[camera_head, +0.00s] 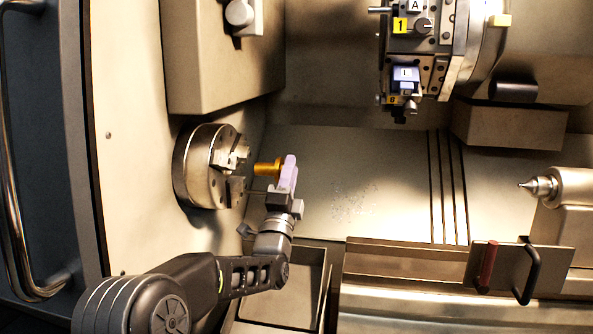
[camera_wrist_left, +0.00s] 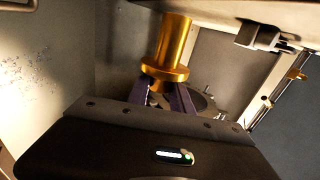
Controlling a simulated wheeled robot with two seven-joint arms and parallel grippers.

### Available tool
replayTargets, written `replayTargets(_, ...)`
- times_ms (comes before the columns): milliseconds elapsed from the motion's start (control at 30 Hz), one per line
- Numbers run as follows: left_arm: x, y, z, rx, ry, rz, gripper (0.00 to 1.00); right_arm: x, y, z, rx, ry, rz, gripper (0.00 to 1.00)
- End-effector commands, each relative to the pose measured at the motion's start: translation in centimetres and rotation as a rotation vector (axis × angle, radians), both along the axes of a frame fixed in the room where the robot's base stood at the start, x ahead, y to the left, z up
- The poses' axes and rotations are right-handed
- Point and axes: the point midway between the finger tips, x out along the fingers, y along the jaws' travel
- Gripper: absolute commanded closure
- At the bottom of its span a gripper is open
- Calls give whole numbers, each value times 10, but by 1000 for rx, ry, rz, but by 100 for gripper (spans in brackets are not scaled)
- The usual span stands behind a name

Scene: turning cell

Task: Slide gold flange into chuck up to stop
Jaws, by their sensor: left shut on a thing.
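The gold flange (camera_head: 266,169) is a short stepped cylinder with a wider collar. My left gripper (camera_head: 286,176), with purple fingers, is shut on it. The flange's free end points left toward the chuck (camera_head: 200,166) on the left wall. A small gap shows between that end and the chuck jaws; depth is hard to judge. In the left wrist view the flange (camera_wrist_left: 172,50) stands out beyond the fingertips (camera_wrist_left: 166,96), collar nearest them. My right gripper is out of view.
A tool turret (camera_head: 425,50) hangs at the upper right, and a tailstock with a pointed centre (camera_head: 540,187) is at the right. An open tray (camera_head: 318,283) lies below my gripper. A door handle (camera_head: 15,220) is at far left. The middle of the cell is clear.

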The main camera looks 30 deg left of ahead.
Motion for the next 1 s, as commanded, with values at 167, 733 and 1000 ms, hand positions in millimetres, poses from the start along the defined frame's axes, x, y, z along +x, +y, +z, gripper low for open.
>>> replayTargets(167,-5,14,2,1,0,2,100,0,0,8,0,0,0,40)
replayTargets(733,-19,55,1,3,1,2,100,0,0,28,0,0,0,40)
replayTargets(1000,-24,67,-7,2,-1,1,100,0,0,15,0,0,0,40)
